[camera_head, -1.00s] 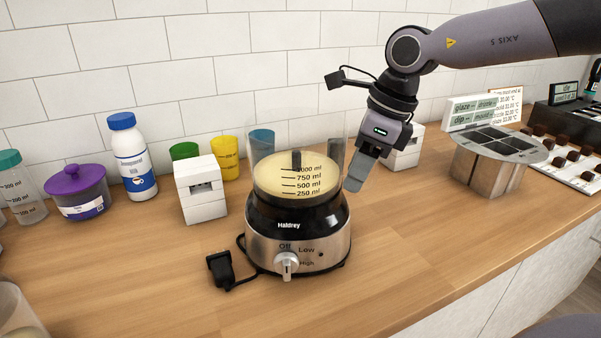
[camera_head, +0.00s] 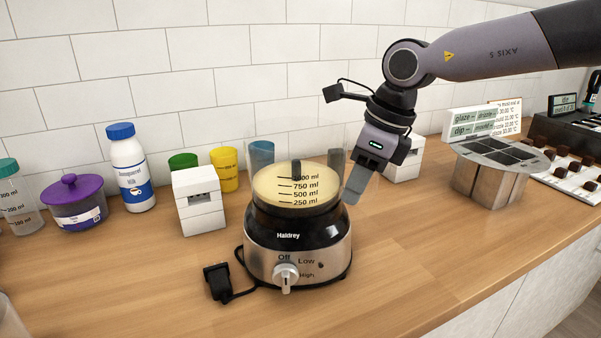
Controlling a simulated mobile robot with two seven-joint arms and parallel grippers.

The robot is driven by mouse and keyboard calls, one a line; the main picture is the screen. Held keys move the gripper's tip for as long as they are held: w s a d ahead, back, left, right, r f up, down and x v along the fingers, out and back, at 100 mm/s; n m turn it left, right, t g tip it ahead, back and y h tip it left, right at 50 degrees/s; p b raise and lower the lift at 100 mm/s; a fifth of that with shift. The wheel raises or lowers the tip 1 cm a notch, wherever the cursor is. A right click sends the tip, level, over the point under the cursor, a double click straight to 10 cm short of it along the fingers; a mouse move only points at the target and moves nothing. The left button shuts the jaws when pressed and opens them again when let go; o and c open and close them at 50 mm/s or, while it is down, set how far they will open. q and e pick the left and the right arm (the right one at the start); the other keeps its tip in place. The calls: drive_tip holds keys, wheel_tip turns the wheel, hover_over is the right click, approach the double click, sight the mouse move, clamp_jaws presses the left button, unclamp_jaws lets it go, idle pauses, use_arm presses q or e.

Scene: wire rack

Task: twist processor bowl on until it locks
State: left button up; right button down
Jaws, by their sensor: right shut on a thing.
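The food processor base (camera_head: 304,259), black and silver with a front knob (camera_head: 285,274), stands on the wooden counter. The clear processor bowl (camera_head: 292,196), with volume marks and pale yellow contents, sits upright on top of it. A dark post rises from the bowl's middle. My right gripper (camera_head: 350,180) is at the bowl's right side, shut on it at its handle or wall; the exact contact is partly hidden. Whether the bowl is locked cannot be told. My left gripper is not in view.
A plug (camera_head: 217,282) with a black cord lies left of the base. A white box (camera_head: 199,200), milk bottle (camera_head: 131,168), purple-lidded tub (camera_head: 76,203) and yellow cup (camera_head: 225,168) stand behind left. A metal stand (camera_head: 489,172) is at right. The front counter is clear.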

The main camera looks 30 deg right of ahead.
drive_tip(key=shift+s+a+m+b, duration=0.25)
drive_tip(key=shift+a+m+b, duration=0.15)
drive_tip(key=shift+b, duration=0.15)
drive_tip(key=shift+c, duration=1.6)
unclamp_jaws()
drive_tip(key=shift+f, duration=0.1)
drive_tip(key=shift+r+p, duration=2.6)
drive_tip(key=shift+r, duration=1)
drive_tip(key=shift+d, duration=0.1)
drive_tip(key=v, duration=0.7)
drive_tip(key=shift+s, duration=0.1)
